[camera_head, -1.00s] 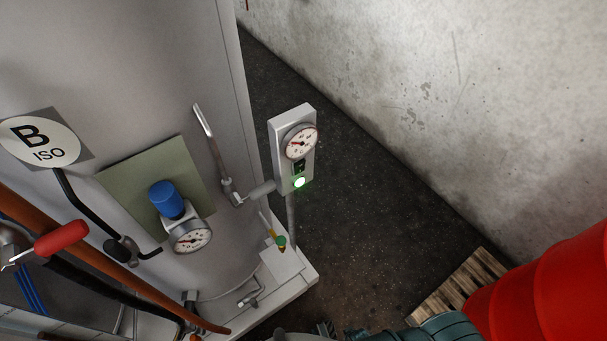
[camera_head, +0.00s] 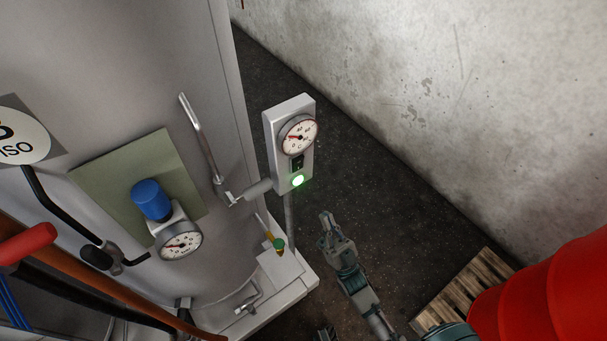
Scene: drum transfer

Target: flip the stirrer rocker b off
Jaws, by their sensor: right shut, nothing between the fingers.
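The stirrer rocker (camera_head: 297,162) is a small black switch on a grey post-mounted box (camera_head: 279,150). It sits between a round gauge (camera_head: 298,134) above and a lit green lamp (camera_head: 298,181) below. Which way the rocker is tipped is too small to tell. My right gripper (camera_head: 326,217) is shut and empty, below and to the right of the box, apart from it, over the dark floor. A small dark part at the bottom edge cannot be made out; my left gripper cannot be identified.
A large grey tank (camera_head: 120,60) with a "B ISO" sign (camera_head: 22,135) fills the left. A lever handle (camera_head: 198,130) and a blue-capped gauge (camera_head: 180,243) stick out from it. A red drum (camera_head: 550,290) and wooden pallet (camera_head: 460,290) stand at lower right. Floor right of the box is clear.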

